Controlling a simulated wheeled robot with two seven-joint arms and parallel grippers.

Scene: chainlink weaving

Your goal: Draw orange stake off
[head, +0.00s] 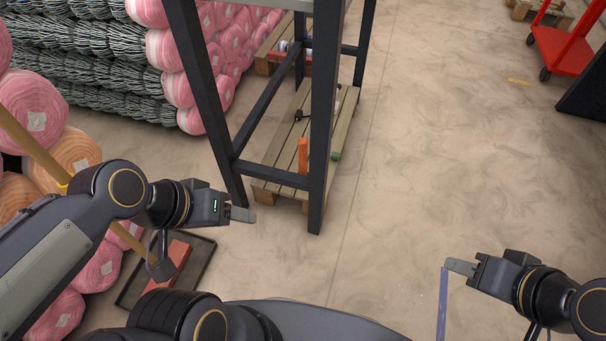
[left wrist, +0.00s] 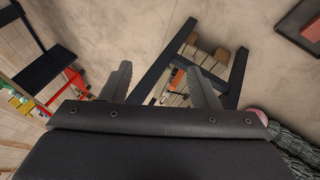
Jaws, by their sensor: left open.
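The orange stake (head: 303,156) stands upright at the near end of a wooden slatted pallet (head: 284,160), inside the legs of a dark metal frame (head: 321,120). It also shows small in the left wrist view (left wrist: 176,77), between my fingers. My left gripper (head: 243,214) is open and empty, left of the frame's near leg and apart from the stake. Its two spread fingers show in the left wrist view (left wrist: 160,85). My right gripper (head: 458,266) is at the lower right, far from the stake; I cannot tell its opening.
A green-ended item (head: 336,155) lies on the pallet beside the stake. Pink yarn rolls (head: 205,60) and wire bundles (head: 85,40) are stacked at left. A dark tray (head: 200,262) with a red-orange block lies below. A red cart (head: 565,48) stands far right. The right floor is mostly clear.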

